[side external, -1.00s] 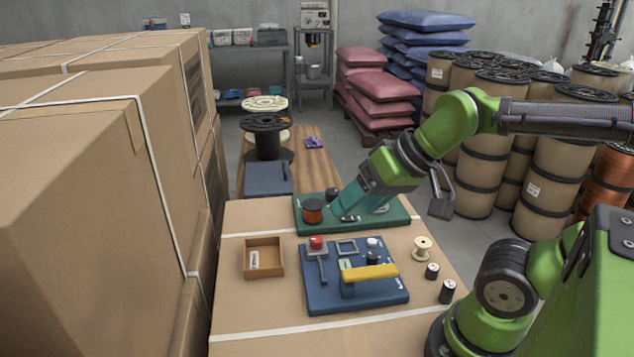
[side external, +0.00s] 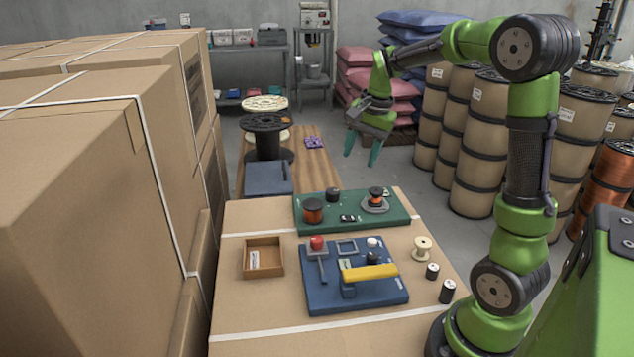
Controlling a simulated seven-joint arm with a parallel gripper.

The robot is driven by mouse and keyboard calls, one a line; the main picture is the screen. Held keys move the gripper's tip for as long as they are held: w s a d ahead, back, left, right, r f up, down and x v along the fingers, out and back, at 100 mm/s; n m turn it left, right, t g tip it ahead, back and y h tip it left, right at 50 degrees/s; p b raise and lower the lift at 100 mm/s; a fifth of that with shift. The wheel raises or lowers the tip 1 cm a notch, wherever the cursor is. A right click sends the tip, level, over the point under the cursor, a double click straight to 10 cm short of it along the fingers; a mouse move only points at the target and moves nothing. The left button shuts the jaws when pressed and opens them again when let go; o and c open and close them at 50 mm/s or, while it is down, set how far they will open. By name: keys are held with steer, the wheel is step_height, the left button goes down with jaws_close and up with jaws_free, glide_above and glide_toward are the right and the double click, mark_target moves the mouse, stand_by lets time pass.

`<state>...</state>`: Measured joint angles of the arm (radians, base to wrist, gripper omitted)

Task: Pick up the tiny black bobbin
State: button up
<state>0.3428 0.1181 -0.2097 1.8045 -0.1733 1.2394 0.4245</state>
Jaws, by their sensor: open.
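Several small black pieces could be the tiny black bobbin. One black spool (side external: 332,194) stands at the back of the green board (side external: 310,228). Another small black one (side external: 373,258) stands on the blue board (side external: 325,298), behind the yellow bar. Two black spools with pale tops, a nearer one (side external: 447,292) and a farther one (side external: 432,271), stand on the cardboard top at the right. My gripper (side external: 362,150) is open and empty, its teal fingers pointing down, high above and beyond the green board. It touches none of these pieces.
A copper spool (side external: 313,211) and a copper-wound spool on a grey disc (side external: 376,199) stand on the green board. A cream spool (side external: 422,249) stands at the right. The yellow bar (side external: 369,272) and red knob (side external: 316,242) rise from the blue board. An open tray (side external: 278,265) sits left.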

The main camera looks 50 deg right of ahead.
steer(key=w+d+f+m+g, duration=0.2)
steer(key=d+m, duration=0.6)
steer(key=d, duration=0.3)
steer(key=m, duration=0.4)
glide_toward(376, 190)
steer(key=f, duration=0.2)
steer(key=w+f, duration=0.1)
steer(key=f, duration=0.2)
steer(key=shift+w+a+f, duration=0.1)
steer(key=shift+w+f, duration=0.05)
steer(key=shift+f, duration=0.05)
steer(key=shift+g, duration=0.3)
steer(key=f, duration=0.2)
steer(key=s+f, duration=0.1)
steer(key=f, duration=0.1)
steer(key=shift+f, duration=0.55)
steer(key=c, duration=0.8)
